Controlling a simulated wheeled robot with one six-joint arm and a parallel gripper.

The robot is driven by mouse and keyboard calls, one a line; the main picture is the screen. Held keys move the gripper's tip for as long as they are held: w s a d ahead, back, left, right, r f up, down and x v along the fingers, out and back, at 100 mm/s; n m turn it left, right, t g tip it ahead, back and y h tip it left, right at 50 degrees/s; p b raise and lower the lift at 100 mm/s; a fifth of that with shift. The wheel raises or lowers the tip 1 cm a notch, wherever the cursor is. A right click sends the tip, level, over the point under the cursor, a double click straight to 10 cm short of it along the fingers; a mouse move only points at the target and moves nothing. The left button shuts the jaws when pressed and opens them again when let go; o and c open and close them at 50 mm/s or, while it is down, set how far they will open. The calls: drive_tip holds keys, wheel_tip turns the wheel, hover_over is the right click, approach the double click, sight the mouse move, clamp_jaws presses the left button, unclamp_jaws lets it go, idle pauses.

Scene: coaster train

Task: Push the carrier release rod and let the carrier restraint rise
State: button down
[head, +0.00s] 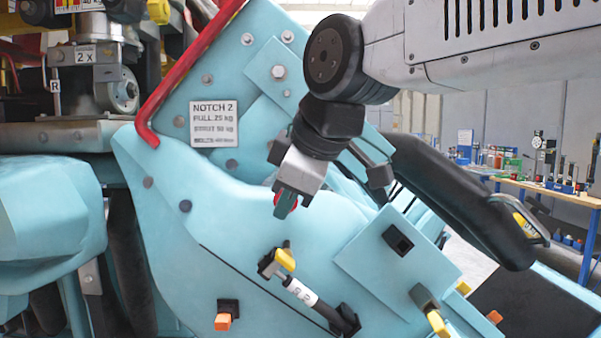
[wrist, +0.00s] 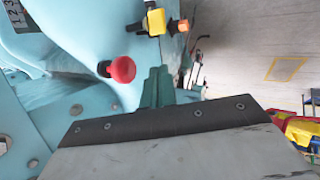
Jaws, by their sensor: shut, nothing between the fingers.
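A red round knob (head: 293,203) on a short dark stem sticks out of the teal carrier body (head: 240,225). It looks like the end of the release rod. In the wrist view the knob (wrist: 122,69) is left of my fingertips, with a visible gap in the picture. My gripper (head: 281,205) points down in front of the knob and partly covers it in the head view. Its green fingers (wrist: 157,88) are shut and empty. Contact with the knob cannot be told. The black padded restraint (head: 450,195) slopes down to the right behind my arm.
A yellow-handled lever (head: 285,259) with a white-labelled rod (head: 303,292) lies below my gripper. A red bent bar (head: 180,85) and a notch sign (head: 213,124) are at upper left. A workbench (head: 560,190) stands far right.

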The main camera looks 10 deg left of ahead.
drive_tip(key=shift+w+a+r, duration=0.1)
drive_tip(key=shift+w+a, duration=0.1)
drive_tip(key=shift+w, duration=0.75)
drive_tip(key=shift+w+a+r, duration=0.1)
drive_tip(key=shift+w+a, duration=0.05)
drive_tip(key=shift+w, duration=0.8)
drive_tip(key=shift+w+a, duration=0.15)
drive_tip(key=shift+w, duration=0.55)
drive_tip(key=shift+w+a, duration=0.15)
drive_tip(key=shift+w, duration=0.55)
drive_tip(key=shift+s, duration=0.15)
drive_tip(key=s+d+r, duration=0.5)
drive_tip(key=s+r, duration=0.2)
drive_tip(key=r, duration=0.1)
drive_tip(key=shift+s+d, duration=0.25)
drive_tip(key=shift+s, duration=0.1)
